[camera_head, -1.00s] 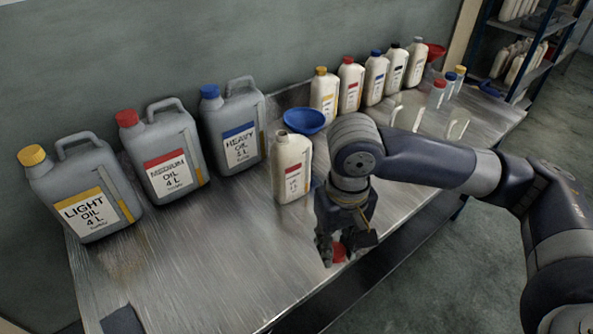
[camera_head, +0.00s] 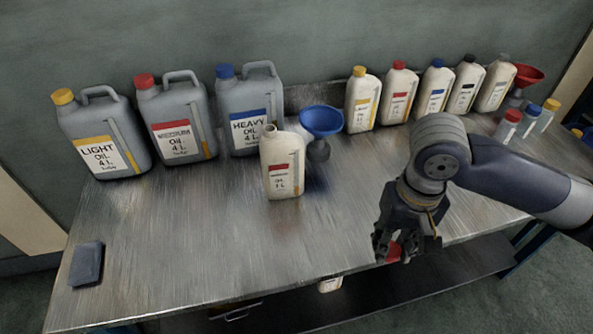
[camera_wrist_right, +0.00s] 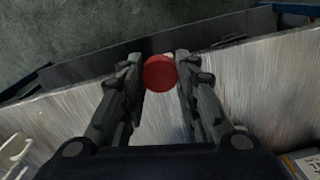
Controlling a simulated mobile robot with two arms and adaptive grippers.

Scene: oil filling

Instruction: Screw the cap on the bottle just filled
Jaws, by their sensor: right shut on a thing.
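The uncapped bottle (camera_head: 282,168), cream with a red label, stands upright on the metal table; its dark open mouth faces up. My right gripper (camera_head: 396,252) is shut on a red cap (camera_head: 393,251), right of the bottle and over the table's front edge. In the right wrist view the red cap (camera_wrist_right: 160,72) sits between the two fingertips. The bottle's label shows in part at the lower right of the right wrist view (camera_wrist_right: 308,162). My left gripper is not in view.
A blue funnel (camera_head: 321,122) stands just behind the bottle. Large grey canisters (camera_head: 176,128) line the back left; capped bottles (camera_head: 400,92) and a red funnel (camera_head: 527,75) stand back right. A dark pad (camera_head: 87,264) lies front left. The front middle is clear.

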